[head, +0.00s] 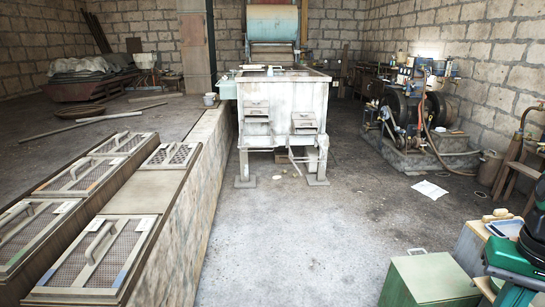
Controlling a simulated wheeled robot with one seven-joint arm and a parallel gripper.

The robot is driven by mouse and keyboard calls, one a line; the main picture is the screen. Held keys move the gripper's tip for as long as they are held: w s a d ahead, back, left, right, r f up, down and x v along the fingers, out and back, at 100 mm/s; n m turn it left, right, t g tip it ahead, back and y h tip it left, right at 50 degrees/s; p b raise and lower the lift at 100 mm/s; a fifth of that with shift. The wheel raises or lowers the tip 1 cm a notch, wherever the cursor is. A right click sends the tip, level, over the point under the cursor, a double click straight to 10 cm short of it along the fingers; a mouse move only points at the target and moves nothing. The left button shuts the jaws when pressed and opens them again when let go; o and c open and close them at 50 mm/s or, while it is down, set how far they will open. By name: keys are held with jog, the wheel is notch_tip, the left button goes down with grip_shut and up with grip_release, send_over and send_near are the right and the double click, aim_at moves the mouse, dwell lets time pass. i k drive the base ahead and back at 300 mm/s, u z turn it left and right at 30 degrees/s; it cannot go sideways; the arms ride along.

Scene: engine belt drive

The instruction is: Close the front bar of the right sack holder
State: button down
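A pale, worn machine (286,92) stands on legs in the middle of the head view. Its front carries two box-like outlets. The left outlet (257,112) sits slightly higher, and the right outlet (304,124) sits near the right front leg. These look like the sack holders, but I cannot be sure. The right one's front bar is too small to make out, so I cannot tell whether it is open or closed. No sack is clearly visible. My gripper is not in view.
The concrete floor (290,225) before the machine is clear. A long raised ledge with mesh-topped covers (100,255) runs along the left. An engine with wheels (410,110) stands at right on a block. A green box (428,280) stands at lower right. Paper (430,190) lies on the floor.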

aim_at(291, 158)
jog(key=i, duration=3.9)
jog(key=u, duration=0.1)
